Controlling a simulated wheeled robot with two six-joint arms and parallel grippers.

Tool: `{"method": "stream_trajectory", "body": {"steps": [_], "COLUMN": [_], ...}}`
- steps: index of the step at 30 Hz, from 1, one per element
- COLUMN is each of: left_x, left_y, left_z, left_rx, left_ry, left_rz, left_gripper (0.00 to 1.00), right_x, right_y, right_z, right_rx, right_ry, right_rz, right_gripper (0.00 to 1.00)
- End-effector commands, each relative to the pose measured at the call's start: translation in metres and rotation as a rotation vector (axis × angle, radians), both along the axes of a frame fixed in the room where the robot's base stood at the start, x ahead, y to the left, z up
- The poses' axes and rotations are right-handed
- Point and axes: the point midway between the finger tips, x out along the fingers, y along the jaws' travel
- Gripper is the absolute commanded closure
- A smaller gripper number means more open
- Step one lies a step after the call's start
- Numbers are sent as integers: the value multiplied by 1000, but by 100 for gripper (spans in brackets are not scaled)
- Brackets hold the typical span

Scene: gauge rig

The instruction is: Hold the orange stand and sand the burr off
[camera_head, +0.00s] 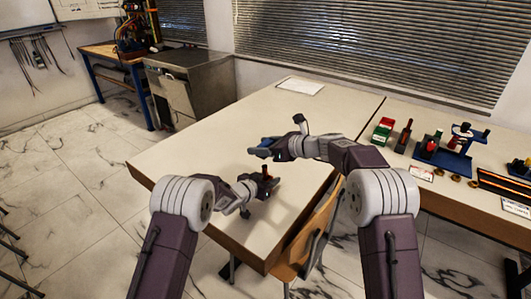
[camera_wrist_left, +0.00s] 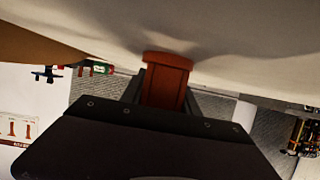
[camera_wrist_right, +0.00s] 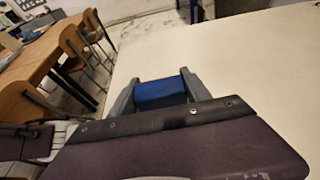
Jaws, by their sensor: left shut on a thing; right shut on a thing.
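The orange stand (camera_head: 265,171) is small and dark orange in the head view, at the table's middle. My left gripper (camera_head: 266,183) is shut on it. In the left wrist view the stand (camera_wrist_left: 166,82) sits between the two fingers, its wider end against the pale table surface. My right gripper (camera_head: 264,150) is shut on a blue block (camera_wrist_right: 161,93), likely the sanding block. The block is above and beyond the stand in the head view, apart from it as far as I can tell. I cannot make out the burr.
The white table (camera_head: 215,150) is mostly clear, with a paper sheet (camera_head: 300,86) at its far edge. A wooden chair (camera_head: 300,245) stands at the near right edge. On the right are a green-and-red box (camera_head: 382,131), a blue rack (camera_head: 445,155) and small parts.

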Motion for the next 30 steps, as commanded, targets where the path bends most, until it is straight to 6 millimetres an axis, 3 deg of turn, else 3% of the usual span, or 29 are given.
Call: {"method": "stream_trajectory", "body": {"steps": [8, 19, 30], "left_x": [0, 0, 0], "left_y": [0, 0, 0], "left_z": [0, 0, 0], "left_rx": [0, 0, 1], "left_ry": [0, 0, 1], "left_rz": [0, 0, 0], "left_gripper": [100, 100, 100], "right_x": [-6, -6, -6], "right_y": [4, 4, 4], "right_z": [-4, -35, -38], "right_rx": [2, 1, 1], "right_ry": [-2, -2, -3], "right_rz": [-2, -2, -1], "right_gripper": [93, 93, 93]}}
